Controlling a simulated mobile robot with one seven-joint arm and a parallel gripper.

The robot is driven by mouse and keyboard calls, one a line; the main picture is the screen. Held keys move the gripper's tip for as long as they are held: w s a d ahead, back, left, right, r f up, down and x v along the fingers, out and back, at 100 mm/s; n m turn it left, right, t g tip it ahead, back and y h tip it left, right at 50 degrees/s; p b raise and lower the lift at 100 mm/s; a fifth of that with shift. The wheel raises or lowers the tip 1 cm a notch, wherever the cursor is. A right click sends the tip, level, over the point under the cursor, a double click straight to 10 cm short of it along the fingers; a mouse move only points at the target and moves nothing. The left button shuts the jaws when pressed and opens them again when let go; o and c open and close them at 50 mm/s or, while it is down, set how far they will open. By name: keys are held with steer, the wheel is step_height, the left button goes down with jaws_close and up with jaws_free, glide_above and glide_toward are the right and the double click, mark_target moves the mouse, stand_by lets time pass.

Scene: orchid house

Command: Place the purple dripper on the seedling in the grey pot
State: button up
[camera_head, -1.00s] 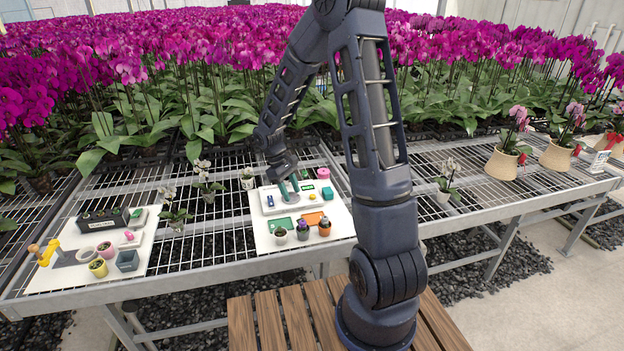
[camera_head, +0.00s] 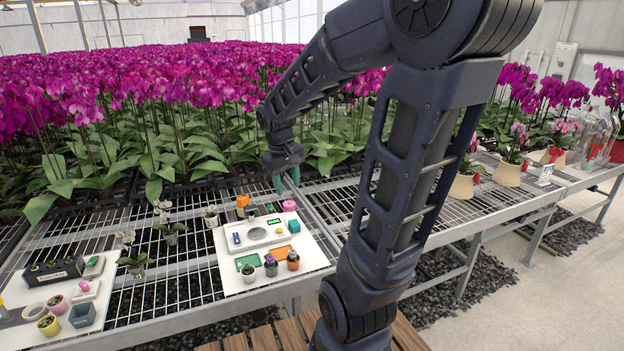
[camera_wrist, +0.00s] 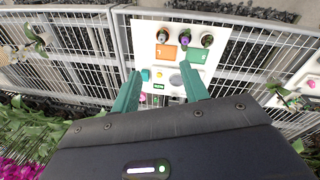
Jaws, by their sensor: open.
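Three small potted seedlings stand along the near edge of a white board (camera_head: 230,284). The middle pot (camera_head: 271,270) looks grey, and a small purple piece (camera_head: 270,259), which looks like the purple dripper, sits at its top; the wrist view shows this pot too (camera_wrist: 184,42). How it sits on the seedling is too small to tell. A greyish pot (camera_head: 249,275) stands left of it and an orange pot (camera_head: 293,264) right of it. My gripper (camera_head: 287,183), with teal fingers, is open and empty, raised above the board's far side. The wrist view shows its fingers spread (camera_wrist: 161,88).
The board carries a scale with a round grey plate (camera_head: 257,234), a green card (camera_head: 247,262), an orange card (camera_head: 279,254), a teal block (camera_head: 294,227) and a pink item (camera_head: 290,205). Another board with pots (camera_head: 50,326) lies left. Orchids fill the back.

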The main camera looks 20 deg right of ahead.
steer(key=s+d+r+m+t, duration=0.1)
steer(key=s+r, duration=0.2)
steer(key=s, duration=0.2)
steer(key=s+d+r+m+t+y, duration=0.1)
steer(key=s+d+r+m+t, duration=0.1)
steer(key=s, duration=0.4)
steer(key=shift+s+r, duration=0.2)
steer(key=shift+r, duration=0.2)
